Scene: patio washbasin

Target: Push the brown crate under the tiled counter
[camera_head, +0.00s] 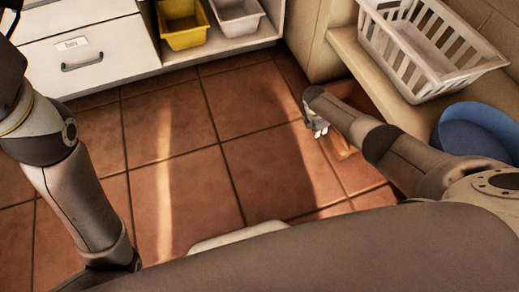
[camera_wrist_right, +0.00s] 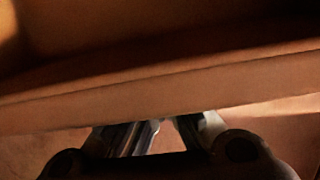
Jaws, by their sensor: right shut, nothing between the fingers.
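The counter (camera_head: 349,62) has a cream front edge and runs along the right side. My right gripper (camera_head: 317,128) is shut and empty, low beside the crate. In the wrist view its fingers (camera_wrist_right: 160,130) reach up to the crate's wall; I cannot tell whether they touch. My left arm hangs at the left, its gripper out of view.
A white slatted basket (camera_head: 425,50) and a blue basin (camera_head: 478,132) are on the counter side at the right. A white drawer cabinet (camera_head: 85,50) and a shelf with a yellow bin (camera_head: 184,27) and a white bin (camera_head: 237,17) stand at the back. The tiled floor between is clear.

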